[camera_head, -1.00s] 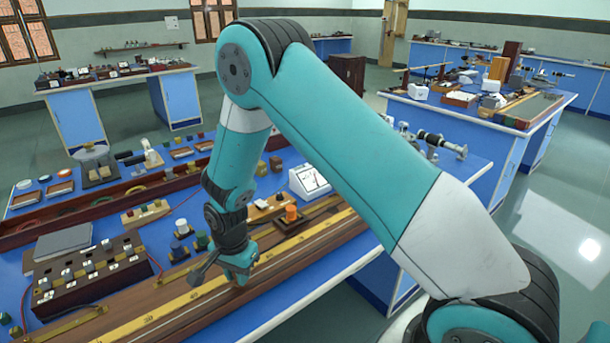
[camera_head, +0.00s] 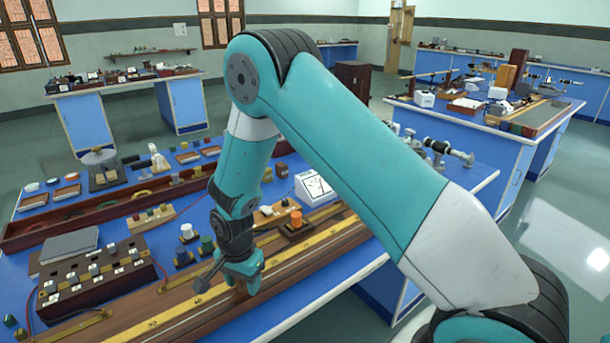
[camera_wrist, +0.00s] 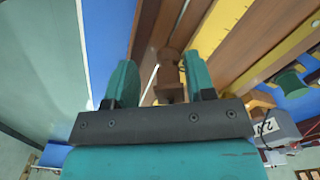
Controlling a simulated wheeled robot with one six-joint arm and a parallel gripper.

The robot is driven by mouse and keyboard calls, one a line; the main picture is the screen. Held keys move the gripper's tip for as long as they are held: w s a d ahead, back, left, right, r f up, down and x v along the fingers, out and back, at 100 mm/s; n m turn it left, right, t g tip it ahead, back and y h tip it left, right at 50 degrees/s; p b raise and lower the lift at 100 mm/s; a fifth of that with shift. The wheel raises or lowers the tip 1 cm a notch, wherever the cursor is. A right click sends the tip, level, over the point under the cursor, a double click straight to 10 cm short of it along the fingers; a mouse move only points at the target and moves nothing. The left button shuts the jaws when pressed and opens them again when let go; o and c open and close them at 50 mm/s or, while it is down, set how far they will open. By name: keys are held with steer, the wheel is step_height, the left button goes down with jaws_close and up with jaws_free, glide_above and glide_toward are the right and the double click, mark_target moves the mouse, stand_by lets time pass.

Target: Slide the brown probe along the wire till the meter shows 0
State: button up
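My gripper (camera_head: 243,285) points down over the long wooden wire board (camera_head: 215,318), to the right of the 40 mark on its yellow scale. In the wrist view its two teal fingers (camera_wrist: 160,75) stand apart. The brown probe (camera_wrist: 170,93) shows between them, nearer the right finger, with a visible gap on the left. I cannot tell whether either finger touches it. The white meter (camera_head: 314,187) stands behind the board; it also shows in the wrist view (camera_wrist: 275,130). Its needle is too small to read. The wire itself is too thin to make out clearly.
A dark block with several plugs (camera_head: 95,275) stands left of the board. An orange-topped key (camera_head: 296,220) and a green-topped terminal (camera_head: 207,244) stand close behind my gripper. A long brown box (camera_head: 100,207) lies farther back. The blue bench's front edge is clear.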

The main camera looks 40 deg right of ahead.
steer(key=shift+r, duration=0.1)
step_height(320, 180, up, 17)
steer(key=b, duration=0.1)
steer(key=shift+r+b, duration=0.15)
steer(key=shift+b, duration=0.2)
steer(key=s+a+r+n+y, duration=0.2)
steer(key=s+r+n, duration=0.2)
steer(key=s+n, duration=0.5)
steer(key=s+a+r+n+y, duration=0.2)
steer(key=s+r+n, duration=0.3)
steer(key=s+n, duration=0.5)
steer(key=s, duration=0.5)
steer(key=shift+s+a, duration=0.35)
steer(key=shift+a, duration=0.05)
